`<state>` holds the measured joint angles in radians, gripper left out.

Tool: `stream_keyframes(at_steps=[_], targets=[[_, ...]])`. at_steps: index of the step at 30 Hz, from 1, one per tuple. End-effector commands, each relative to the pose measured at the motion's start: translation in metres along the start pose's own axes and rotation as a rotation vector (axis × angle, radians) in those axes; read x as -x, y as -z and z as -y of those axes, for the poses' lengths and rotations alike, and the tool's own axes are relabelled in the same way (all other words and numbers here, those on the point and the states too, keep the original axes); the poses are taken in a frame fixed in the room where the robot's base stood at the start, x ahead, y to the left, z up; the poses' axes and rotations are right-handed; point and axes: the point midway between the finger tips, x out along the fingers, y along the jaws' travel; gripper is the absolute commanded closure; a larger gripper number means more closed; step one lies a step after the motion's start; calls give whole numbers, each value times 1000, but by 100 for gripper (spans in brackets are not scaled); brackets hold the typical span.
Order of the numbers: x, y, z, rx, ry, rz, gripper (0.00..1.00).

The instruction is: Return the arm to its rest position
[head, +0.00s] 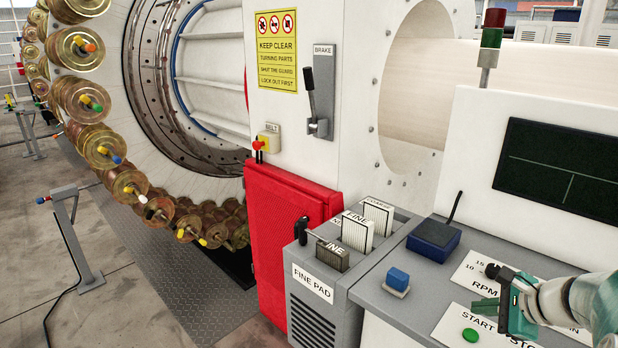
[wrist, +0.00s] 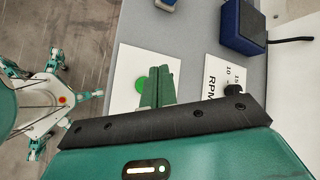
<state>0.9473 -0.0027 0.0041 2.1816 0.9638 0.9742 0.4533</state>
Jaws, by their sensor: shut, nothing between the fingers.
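My gripper (head: 488,311) is at the lower right of the head view, over the START/STOP plate on the grey console. Its teal fingers are together with nothing between them. In the wrist view the closed fingers (wrist: 157,88) lie over the white plate, beside the green START button (wrist: 141,84). The green button (head: 470,335) also shows in the head view, apart from the fingers. The STOP end of the plate is partly hidden by my gripper.
The console (head: 408,312) carries an RPM knob (head: 495,271), a dark blue box (head: 433,237) and a blue button (head: 398,279). A dark screen (head: 562,168) rises behind. A FINE PAD holder (head: 322,285), red guard (head: 275,240) and spool carousel (head: 150,120) stand left.

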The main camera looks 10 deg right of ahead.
Motion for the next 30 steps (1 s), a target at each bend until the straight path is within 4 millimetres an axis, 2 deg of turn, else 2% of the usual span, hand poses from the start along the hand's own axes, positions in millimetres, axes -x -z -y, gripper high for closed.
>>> stream_keyframes(at_steps=[5,9,15,21,24,27,30], targets=[[-9,-66,-22,305,-117,-3,100],[-10,-124,-55,655,-230,-10,100],[2,-182,-104,1163,-346,-25,100],[21,-217,-144,1655,-403,-52,100],[30,-226,-157,1847,-411,-71,100],[35,-231,-164,1966,-413,-86,100],[37,-232,-166,2014,-415,-93,100]])
